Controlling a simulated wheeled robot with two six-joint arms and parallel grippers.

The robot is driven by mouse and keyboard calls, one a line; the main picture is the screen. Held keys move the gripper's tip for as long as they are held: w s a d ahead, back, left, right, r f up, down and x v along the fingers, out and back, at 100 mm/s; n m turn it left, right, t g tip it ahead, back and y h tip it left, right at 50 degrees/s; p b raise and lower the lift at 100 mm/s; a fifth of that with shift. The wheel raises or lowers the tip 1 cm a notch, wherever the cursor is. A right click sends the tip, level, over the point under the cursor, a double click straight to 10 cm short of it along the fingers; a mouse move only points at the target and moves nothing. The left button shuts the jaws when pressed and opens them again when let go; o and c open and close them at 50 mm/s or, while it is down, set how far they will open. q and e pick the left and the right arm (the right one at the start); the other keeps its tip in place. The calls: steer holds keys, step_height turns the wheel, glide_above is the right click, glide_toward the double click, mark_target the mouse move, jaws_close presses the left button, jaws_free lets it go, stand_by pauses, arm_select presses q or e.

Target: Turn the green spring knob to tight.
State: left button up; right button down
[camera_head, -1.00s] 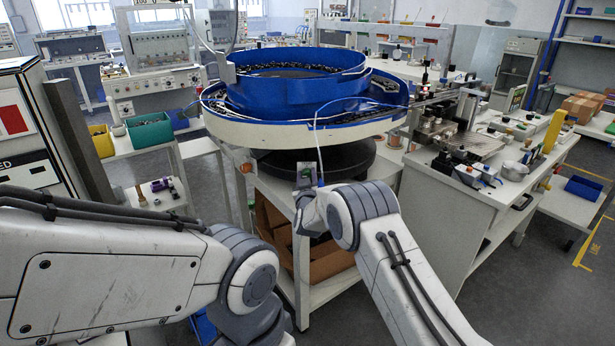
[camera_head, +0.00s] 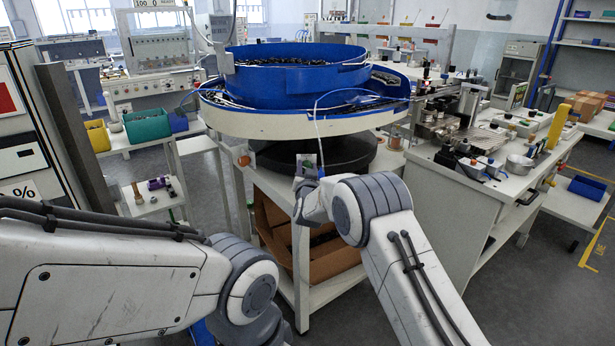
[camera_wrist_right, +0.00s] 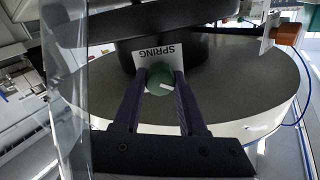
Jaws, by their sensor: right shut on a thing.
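A white pointer mark on the knob points to the right and slightly down in that view. My right gripper (camera_wrist_right: 162,85) has its two dark fingers on either side of the knob and is shut on it. In the head view my right gripper (camera_head: 308,172) is at the front of the bowl's base, small and partly hidden by its own wrist. The knob cannot be made out there. My left gripper is out of view; only my left arm shows.
The blue feeder bowl (camera_head: 295,78) stands above on a white-framed stand (camera_head: 301,265), with a cardboard box (camera_head: 325,265) on its lower shelf. A workbench (camera_head: 475,190) with fixtures is on the right. Green and yellow bins are at the left.

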steer(key=m+b, duration=0.8)
steer(key=shift+d+f, duration=0.1)
steer(key=shift+f, duration=0.15)
steer(key=shift+r+m+b, duration=0.1)
steer(key=shift+m+b, duration=1.85)
steer(key=shift+m, duration=0.05)
steer(key=shift+c, duration=2.3)
jaws_free()
steer(key=s, duration=1)
steer(key=shift+s+d, duration=0.2)
steer(key=shift+s, duration=0.05)
